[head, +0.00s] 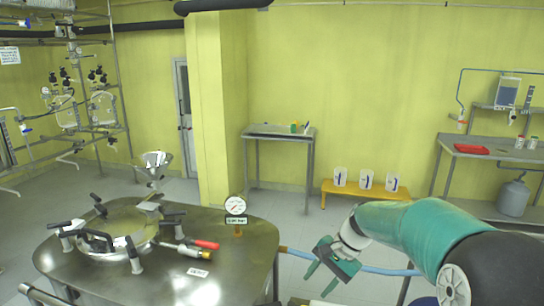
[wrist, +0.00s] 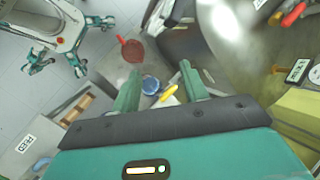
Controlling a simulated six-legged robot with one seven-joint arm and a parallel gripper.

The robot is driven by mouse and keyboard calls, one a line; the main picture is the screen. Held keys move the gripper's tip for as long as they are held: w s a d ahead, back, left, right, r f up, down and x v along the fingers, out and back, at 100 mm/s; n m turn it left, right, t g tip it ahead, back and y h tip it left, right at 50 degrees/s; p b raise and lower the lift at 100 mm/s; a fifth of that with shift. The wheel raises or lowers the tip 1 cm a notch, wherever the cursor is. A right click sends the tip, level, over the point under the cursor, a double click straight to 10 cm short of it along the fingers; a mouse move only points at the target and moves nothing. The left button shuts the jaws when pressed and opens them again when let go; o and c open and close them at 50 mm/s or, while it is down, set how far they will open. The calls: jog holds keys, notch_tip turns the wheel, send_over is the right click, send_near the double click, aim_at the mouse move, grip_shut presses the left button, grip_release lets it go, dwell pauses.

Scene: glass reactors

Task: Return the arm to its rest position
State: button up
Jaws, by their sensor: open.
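My arm, teal and black, reaches in from the lower right of the head view. My gripper (head: 327,268) hangs in the air to the right of the steel reactor table (head: 200,284), with its fingers apart and nothing between them. In the wrist view my gripper (wrist: 158,88) shows two green fingers spread wide and empty. Beyond the fingertips, below them, are a blue round thing (wrist: 151,85) and a yellow-handled thing (wrist: 169,92), apart from the fingers as far as I can tell.
The reactor lid (head: 115,228) has several black clamps. A pressure gauge (head: 236,206) stands at the table's right edge, and a red-handled tool (head: 204,244) lies beside the lid. A blue pipe (head: 385,270) runs behind my gripper. A yellow bench (head: 338,191) with white containers stands farther back.

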jog(key=s+d+r+n+t+h, duration=0.1)
jog(key=s+r+n+t+h, duration=0.1)
jog(key=s, duration=1)
jog(key=s+d+r+n+t+h, duration=0.2)
jog(key=s+r+n, duration=0.4)
jog(key=s, duration=0.7)
jog(key=shift+d+r+t+h, duration=0.3)
jog(key=shift+r+t+h, duration=0.4)
jog(key=shift+t+h, duration=0.15)
